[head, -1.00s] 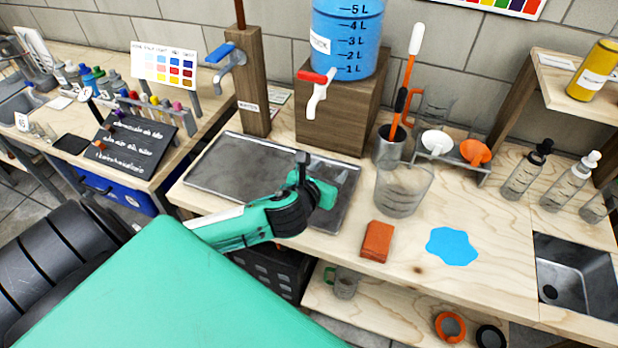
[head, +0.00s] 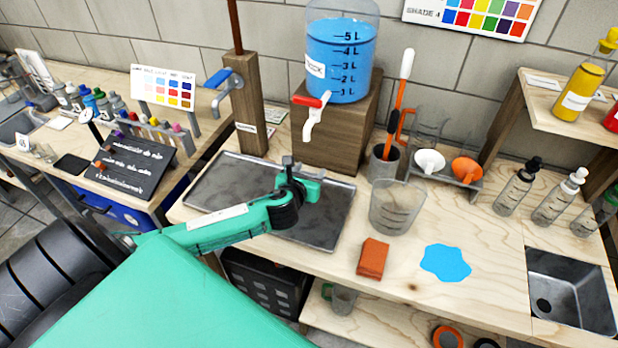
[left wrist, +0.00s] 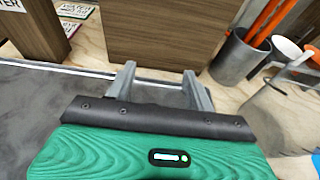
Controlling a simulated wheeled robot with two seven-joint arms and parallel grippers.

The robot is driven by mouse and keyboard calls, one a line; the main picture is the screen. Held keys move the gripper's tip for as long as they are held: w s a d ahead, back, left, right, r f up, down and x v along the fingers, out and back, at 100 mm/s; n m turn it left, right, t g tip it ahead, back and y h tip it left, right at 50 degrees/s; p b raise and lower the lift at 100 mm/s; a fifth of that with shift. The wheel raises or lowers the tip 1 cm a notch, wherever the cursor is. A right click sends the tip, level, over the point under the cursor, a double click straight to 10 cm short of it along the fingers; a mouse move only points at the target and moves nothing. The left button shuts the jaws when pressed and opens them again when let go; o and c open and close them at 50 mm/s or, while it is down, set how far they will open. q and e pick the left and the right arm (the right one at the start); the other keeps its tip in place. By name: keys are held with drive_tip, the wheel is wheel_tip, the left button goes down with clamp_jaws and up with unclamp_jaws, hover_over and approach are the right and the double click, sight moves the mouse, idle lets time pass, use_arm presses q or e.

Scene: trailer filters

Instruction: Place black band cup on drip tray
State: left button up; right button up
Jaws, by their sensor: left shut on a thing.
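The drip tray (head: 222,181) is a grey metal tray lying flat on the bench, below the blue and red taps. It also shows in the left wrist view (left wrist: 32,105). My left gripper (head: 306,190) is over the tray's right part in the head view. In the left wrist view its two grey fingers (left wrist: 162,86) stand apart, pointing toward the wooden block. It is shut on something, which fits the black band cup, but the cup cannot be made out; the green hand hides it. My right gripper is out of view.
A wooden block (head: 335,130) with a blue water tank (head: 340,60) stands behind the tray. A clear beaker (head: 397,208) stands close right of the tray, with an orange sponge (head: 372,259) and a blue puddle (head: 445,262) nearby. A wooden post (head: 240,105) stands behind left.

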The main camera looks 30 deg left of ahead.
use_arm(q)
drive_tip(key=shift+f, duration=1.1)
drive_tip(key=o, duration=1)
drive_tip(key=shift+f, duration=0.1)
drive_tip(key=shift+o, duration=0.2)
drive_tip(key=b+v, duration=0.1)
drive_tip(key=v, duration=1.1)
